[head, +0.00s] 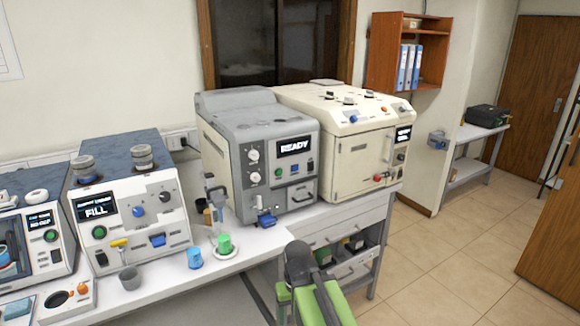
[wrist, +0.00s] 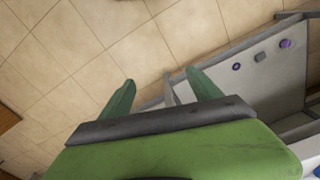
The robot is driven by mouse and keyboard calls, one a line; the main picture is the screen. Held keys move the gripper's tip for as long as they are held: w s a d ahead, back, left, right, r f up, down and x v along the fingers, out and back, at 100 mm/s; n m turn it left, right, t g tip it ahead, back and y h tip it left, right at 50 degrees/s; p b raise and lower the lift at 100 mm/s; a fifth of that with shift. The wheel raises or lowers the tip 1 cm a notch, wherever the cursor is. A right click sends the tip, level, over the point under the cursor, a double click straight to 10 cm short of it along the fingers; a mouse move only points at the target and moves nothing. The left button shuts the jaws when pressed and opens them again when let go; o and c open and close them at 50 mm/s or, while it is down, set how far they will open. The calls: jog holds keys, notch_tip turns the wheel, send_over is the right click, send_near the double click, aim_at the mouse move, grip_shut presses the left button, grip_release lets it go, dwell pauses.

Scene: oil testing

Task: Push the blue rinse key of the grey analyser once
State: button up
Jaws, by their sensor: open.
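The grey analyser (head: 222,118) stands on the bench in the middle of the head view. Its front has a lit screen (head: 294,146) reading READY. A small blue key (head: 294,169) sits below the screen, between a green button (head: 278,173) and a dark switch (head: 310,165). A separate blue part (head: 265,218) sits low at the analyser's front. My gripper (wrist: 160,82) is open and empty in the wrist view, with its green fingers apart over floor and a pale panel. In the head view my arm is in front of the bench, below the analyser and apart from it.
A cream machine (head: 360,150) stands close at the analyser's right. A blue-topped machine (head: 130,205) with a FILL screen is to its left. A blue cup (head: 194,258) and a green cup (head: 225,244) stand near the bench's front edge. The tiled floor (head: 440,250) at right is clear.

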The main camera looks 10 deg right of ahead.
jog(key=shift+c, duration=0.2)
dwell(0.3)
grip_shut()
dwell(0.3)
dwell(1.1)
